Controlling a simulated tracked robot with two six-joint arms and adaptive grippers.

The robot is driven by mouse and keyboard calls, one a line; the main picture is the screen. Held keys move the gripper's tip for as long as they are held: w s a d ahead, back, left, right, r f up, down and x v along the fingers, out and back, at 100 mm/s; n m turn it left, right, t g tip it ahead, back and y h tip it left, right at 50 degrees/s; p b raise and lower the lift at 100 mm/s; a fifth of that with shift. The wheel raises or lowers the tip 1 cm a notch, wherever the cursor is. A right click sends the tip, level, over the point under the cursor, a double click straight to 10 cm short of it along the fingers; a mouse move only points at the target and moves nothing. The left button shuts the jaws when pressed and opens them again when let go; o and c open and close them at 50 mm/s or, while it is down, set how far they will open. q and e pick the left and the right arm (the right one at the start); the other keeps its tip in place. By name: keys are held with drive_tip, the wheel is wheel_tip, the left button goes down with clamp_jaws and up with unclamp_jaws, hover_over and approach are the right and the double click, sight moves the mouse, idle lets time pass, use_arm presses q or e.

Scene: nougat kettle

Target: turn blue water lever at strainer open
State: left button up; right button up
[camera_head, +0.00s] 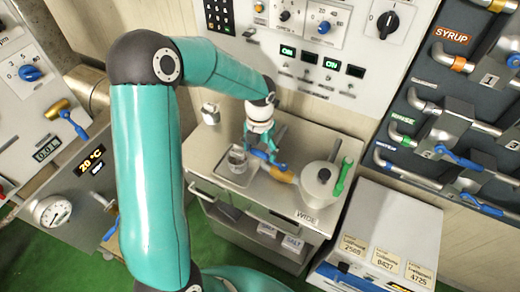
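Several blue levers show. On the left panel a blue lever (73,124) hangs from a brass valve (57,108). No label legibly names a strainer. My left gripper (263,148) points down over the small steel worktop, far from the right panel levers. Its fingers are beside a blue piece with an orange-brown end (283,175); whether they grip it is unclear. My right gripper is out of view.
A white box with labels (384,223) stands between the worktop and the right panel. A control panel (350,75) rises behind.

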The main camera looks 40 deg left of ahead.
sight(260, 152)
use_arm(q)
wheel_tip(260, 152, up, 12)
idle(0.8)
idle(0.3)
